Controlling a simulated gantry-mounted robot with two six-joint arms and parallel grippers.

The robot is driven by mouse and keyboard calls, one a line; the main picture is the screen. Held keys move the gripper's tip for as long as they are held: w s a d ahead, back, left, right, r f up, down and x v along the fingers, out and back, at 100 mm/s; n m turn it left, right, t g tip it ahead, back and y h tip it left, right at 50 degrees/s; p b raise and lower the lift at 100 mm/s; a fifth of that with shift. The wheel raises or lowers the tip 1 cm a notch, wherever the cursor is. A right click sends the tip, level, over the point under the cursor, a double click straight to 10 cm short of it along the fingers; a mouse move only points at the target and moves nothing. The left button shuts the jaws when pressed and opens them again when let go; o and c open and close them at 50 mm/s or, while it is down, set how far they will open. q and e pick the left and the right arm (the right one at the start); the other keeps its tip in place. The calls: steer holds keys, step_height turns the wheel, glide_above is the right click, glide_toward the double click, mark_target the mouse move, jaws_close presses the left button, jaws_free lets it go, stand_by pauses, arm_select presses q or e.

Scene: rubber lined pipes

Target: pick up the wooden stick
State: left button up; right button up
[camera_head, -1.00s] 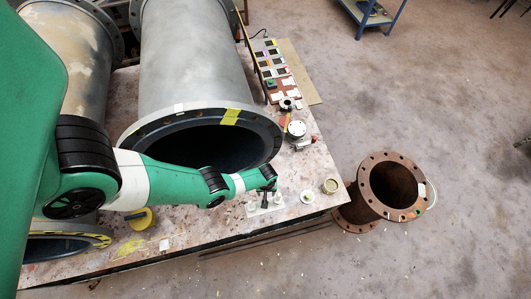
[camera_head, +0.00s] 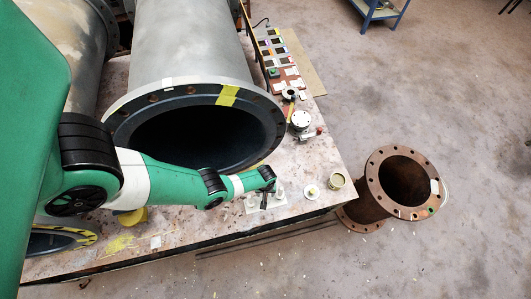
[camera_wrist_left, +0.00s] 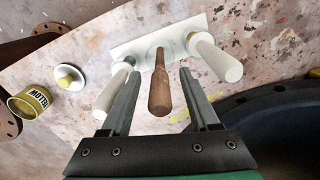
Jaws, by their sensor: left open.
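The wooden stick (camera_wrist_left: 160,92) is brown and stands up from a white plate (camera_wrist_left: 126,50) in the left wrist view. A white stick (camera_wrist_left: 112,90) stands on its left and another white stick (camera_wrist_left: 216,58) on its right, both on the same plate. My left gripper (camera_wrist_left: 160,76) is open, with the brown stick in the gap between its fingers and no clear contact. In the head view my left gripper (camera_head: 267,196) is over the plate (camera_head: 255,206) near the table edge. The wooden stick cannot be made out there. My right gripper is not in view.
A large grey pipe (camera_head: 182,45) lies on the table behind my left arm. A yellow-labelled tin (camera_wrist_left: 30,104) and a round white lid (camera_wrist_left: 69,78) are nearby. A rusty flanged pipe (camera_head: 372,205) stands on the floor at the right, beyond the table edge.

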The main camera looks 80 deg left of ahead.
arm_select(q)
jaws_close()
steer(key=shift+r, duration=0.2)
